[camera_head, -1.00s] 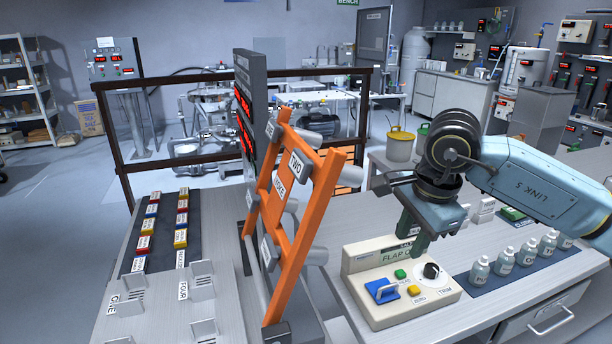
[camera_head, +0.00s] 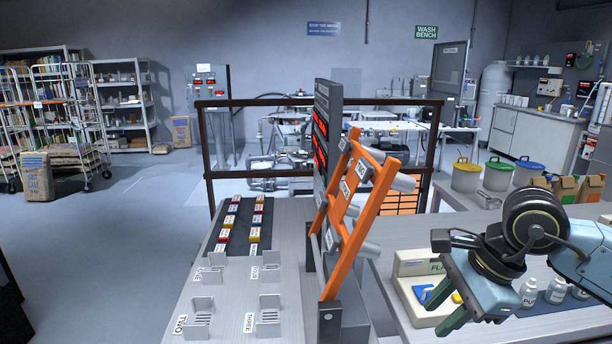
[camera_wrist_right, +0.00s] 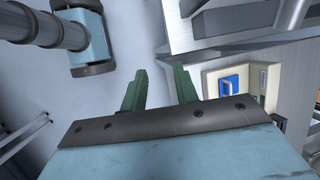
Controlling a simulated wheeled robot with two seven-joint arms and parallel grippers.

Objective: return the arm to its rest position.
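My right gripper (camera_head: 431,315) is at the lower right of the head view, in front of the flap control box (camera_head: 408,263). In the right wrist view its two green fingers (camera_wrist_right: 160,72) stand apart with nothing between them, so it is open and empty. The box is cream with a blue switch and a yellow button; my gripper hides its right part. The box also shows in the wrist view (camera_wrist_right: 218,83), to the right of the fingers and apart from them. My left gripper is in neither view.
An orange frame (camera_head: 362,217) stands left of my right gripper, beside a dark display panel (camera_head: 333,95). Several small bottles (camera_head: 556,291) stand behind and right of the gripper. Lidded buckets (camera_head: 466,176) stand farther back. Open floor (camera_head: 130,215) lies at left.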

